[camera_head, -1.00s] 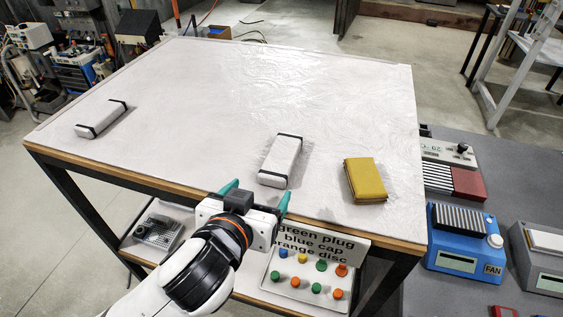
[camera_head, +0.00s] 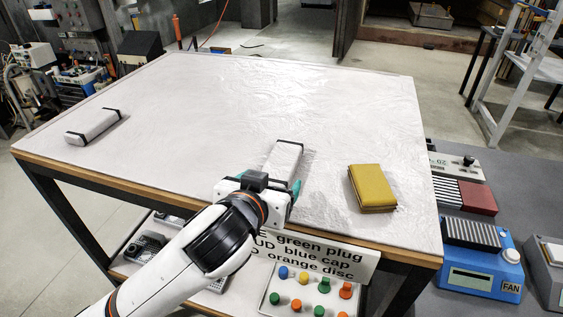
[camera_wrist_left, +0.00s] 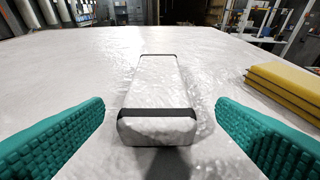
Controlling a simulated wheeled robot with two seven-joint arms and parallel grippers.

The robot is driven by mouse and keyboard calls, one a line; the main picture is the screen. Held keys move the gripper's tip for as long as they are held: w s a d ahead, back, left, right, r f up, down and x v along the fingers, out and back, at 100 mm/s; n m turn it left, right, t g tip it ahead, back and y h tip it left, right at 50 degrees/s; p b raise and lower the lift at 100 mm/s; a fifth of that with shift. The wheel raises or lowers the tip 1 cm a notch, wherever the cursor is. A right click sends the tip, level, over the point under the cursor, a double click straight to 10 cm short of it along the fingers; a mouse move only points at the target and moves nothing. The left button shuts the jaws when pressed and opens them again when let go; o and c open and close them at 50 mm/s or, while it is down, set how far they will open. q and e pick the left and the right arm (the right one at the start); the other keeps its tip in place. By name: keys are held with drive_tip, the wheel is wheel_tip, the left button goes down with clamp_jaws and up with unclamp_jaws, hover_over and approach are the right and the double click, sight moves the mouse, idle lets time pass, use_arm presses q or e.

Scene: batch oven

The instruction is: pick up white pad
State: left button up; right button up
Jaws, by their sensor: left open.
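A white pad (camera_head: 284,157) with dark bands at its ends lies on the white-covered table, near the front middle. In the left wrist view the white pad (camera_wrist_left: 156,88) sits between and just beyond the green fingers, its near end facing me. My left gripper (camera_wrist_left: 160,138) is open, with a finger to each side and neither touching the pad. In the head view my left gripper (camera_head: 268,190) is at the pad's near end and hides part of it. A second white pad (camera_head: 92,127) with dark bands lies at the table's left. My right gripper is not in view.
A yellow stack (camera_head: 372,187) lies on the table (camera_head: 220,95) to the right of the near pad. A labelled sign (camera_head: 312,254) and coloured pegs are below the table's front edge. A blue FAN box (camera_head: 470,268) stands at right. The table's back is clear.

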sight(274, 175)
use_arm(q)
drive_tip(key=p+x, duration=0.1)
drive_tip(key=x, duration=0.2)
drive_tip(key=shift+w+a, duration=0.1)
drive_tip(key=shift+w, duration=0.25)
drive_tip(key=shift+w+f, duration=0.1)
drive_tip(key=shift+w, duration=0.05)
drive_tip(key=c, duration=1)
drive_tip(key=shift+c, duration=0.2)
